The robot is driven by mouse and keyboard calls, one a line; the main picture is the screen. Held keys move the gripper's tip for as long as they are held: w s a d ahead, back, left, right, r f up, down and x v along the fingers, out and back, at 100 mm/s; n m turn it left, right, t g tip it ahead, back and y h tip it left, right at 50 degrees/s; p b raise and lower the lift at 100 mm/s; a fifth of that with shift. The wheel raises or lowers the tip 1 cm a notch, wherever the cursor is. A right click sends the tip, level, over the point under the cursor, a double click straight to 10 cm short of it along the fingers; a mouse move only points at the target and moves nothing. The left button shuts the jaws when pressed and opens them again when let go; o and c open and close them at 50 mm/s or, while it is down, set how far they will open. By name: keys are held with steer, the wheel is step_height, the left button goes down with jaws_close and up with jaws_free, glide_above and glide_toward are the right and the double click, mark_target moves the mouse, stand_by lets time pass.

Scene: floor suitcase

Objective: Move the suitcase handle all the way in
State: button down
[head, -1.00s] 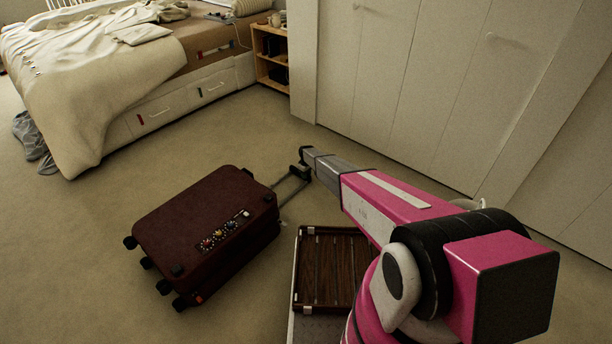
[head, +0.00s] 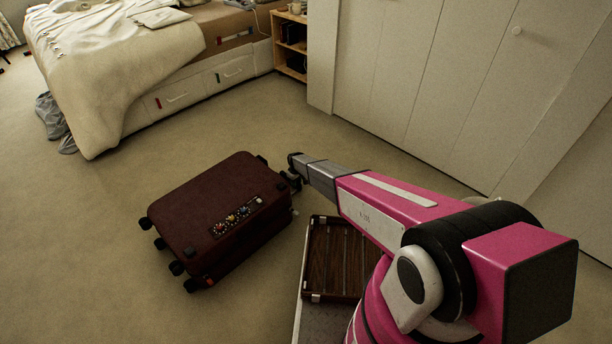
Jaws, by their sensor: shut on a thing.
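The dark red suitcase (head: 222,214) lies on the carpet left of centre, its wheels toward the left. Its pull handle (head: 291,181) is at the right end, and only a short length shows between the case and my gripper. My gripper (head: 292,170) is at that handle, close to the suitcase's right end, and shut on it. The fingertips are small and dark here, so the exact contact is hard to see.
A bed (head: 110,70) and small shelf (head: 291,45) stand behind. Closet doors (head: 430,80) line the right. Carpet is clear left and in front.

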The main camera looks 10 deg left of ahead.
steer(key=s+a, duration=0.1)
steer(key=s, duration=0.1)
steer(key=s+a, duration=0.2)
steer(key=shift+s+a, duration=0.25)
steer(key=shift+s, duration=0.05)
steer(key=c, duration=0.8)
jaws_free()
steer(key=shift+c, duration=0.2)
steer(key=shift+r, duration=0.15)
step_height(320, 180, up, 10)
steer(key=shift+r, duration=0.25)
